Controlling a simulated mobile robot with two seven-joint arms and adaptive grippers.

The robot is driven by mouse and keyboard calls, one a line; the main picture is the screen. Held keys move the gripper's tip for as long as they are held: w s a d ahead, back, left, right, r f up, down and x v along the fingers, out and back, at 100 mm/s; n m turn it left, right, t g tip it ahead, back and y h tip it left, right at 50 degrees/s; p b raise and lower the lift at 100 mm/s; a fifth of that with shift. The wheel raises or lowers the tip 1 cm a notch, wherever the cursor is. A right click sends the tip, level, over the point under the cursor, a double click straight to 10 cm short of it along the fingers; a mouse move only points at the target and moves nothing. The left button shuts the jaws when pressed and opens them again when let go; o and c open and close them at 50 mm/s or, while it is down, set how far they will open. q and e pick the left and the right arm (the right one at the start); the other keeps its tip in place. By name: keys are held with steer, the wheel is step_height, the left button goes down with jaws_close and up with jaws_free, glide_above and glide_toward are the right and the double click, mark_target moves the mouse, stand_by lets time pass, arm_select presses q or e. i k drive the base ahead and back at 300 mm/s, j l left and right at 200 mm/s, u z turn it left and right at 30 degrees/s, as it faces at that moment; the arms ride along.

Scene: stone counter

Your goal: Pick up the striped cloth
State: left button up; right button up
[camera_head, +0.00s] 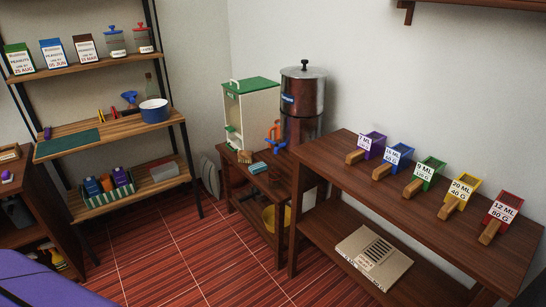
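I cannot pick out a striped cloth with certainty. A flat tan item with dark stripes and a white label (372,254) lies on the lower shelf of the right wooden table; I cannot tell whether it is cloth or a box. A green-and-white striped crate (108,200) holding blue and purple packets stands on the low shelf at left. Neither of my grippers is in view.
The right table (390,185) carries several coloured scoops with labels. A shelf rack (110,125) is at left. The red tiled floor (190,260) between is clear.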

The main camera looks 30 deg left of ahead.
mark_target(260, 166)
steer(key=i+j+z, duration=0.1)
steer(key=j, duration=0.2)
steer(key=i+j, duration=0.2)
steer(key=j, duration=0.15)
steer(key=i+j+z, duration=0.15)
steer(key=j, duration=0.2)
steer(key=i+j, duration=0.1)
steer(key=j, duration=0.25)
steer(key=i+j+z, duration=0.15)
steer(key=j, duration=0.2)
steer(key=i+j, duration=0.1)
steer(key=j, duration=0.25)
steer(key=i+j+z, duration=0.1)
steer(key=j, duration=0.25)
steer(key=i+j, duration=0.25)
steer(key=j, duration=0.15)
steer(key=i+j+z, duration=0.15)
steer(key=j, duration=0.2)
steer(key=i+j, duration=0.2)
steer(key=j, duration=0.2)
steer(key=i+j+z, duration=0.15)
steer(key=j, duration=0.25)
steer(key=i+j, duration=0.15)
steer(key=j, duration=0.25)
steer(key=z, duration=0.05)
